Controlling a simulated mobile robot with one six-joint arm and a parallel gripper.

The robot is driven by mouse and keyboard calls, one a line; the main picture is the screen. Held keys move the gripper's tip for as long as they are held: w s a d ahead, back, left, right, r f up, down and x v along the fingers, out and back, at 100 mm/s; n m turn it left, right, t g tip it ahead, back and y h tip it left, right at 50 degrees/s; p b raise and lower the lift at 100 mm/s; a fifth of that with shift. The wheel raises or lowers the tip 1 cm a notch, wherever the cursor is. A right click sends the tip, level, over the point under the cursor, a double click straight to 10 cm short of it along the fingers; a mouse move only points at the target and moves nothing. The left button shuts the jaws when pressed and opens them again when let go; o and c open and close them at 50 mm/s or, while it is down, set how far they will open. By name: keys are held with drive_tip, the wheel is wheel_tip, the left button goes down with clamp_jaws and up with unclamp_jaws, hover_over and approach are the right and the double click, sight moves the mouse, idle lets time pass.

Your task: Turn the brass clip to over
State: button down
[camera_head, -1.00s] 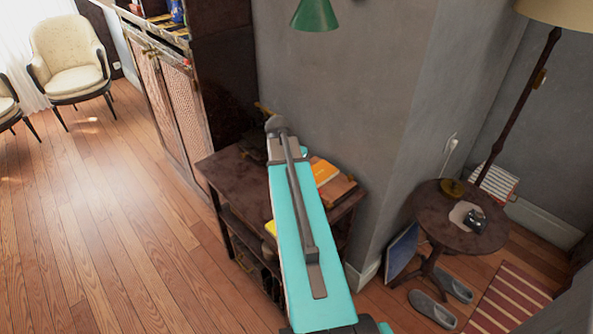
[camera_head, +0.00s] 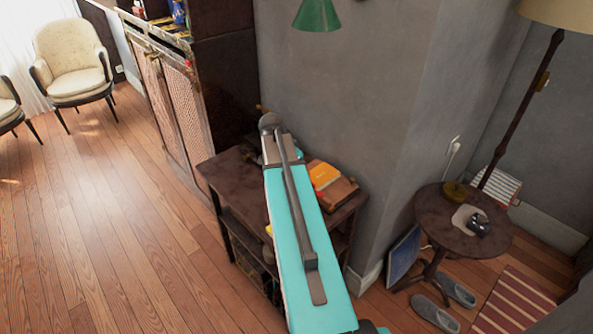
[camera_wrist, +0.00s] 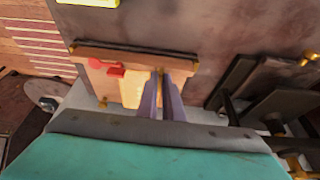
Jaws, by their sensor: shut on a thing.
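In the wrist view my gripper (camera_wrist: 162,84) has its two grey-purple fingers close together at the near side of a tan wooden case. A small brass-coloured bit, the brass clip (camera_wrist: 161,72), shows at the fingertips, and the fingers are shut on it. Most of the clip is hidden by the fingers, so its exact turn cannot be told. A red piece (camera_wrist: 106,68) sits left of the fingers on the case. In the head view my arm hides the gripper and the clip.
The dark low shelf (camera_head: 225,170) stands against the grey wall, with an orange book (camera_head: 323,176) on top, right of my arm. A round side table (camera_head: 435,212) and a floor lamp stand at right. Dark angular pieces (camera_wrist: 278,95) lie right of my gripper.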

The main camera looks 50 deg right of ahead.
drive_tip(key=c, duration=1.9)
unclamp_jaws()
drive_tip(key=shift+r, duration=0.15)
drive_tip(key=shift+b+v, duration=1.05)
drive_tip(key=shift+v, duration=5.7)
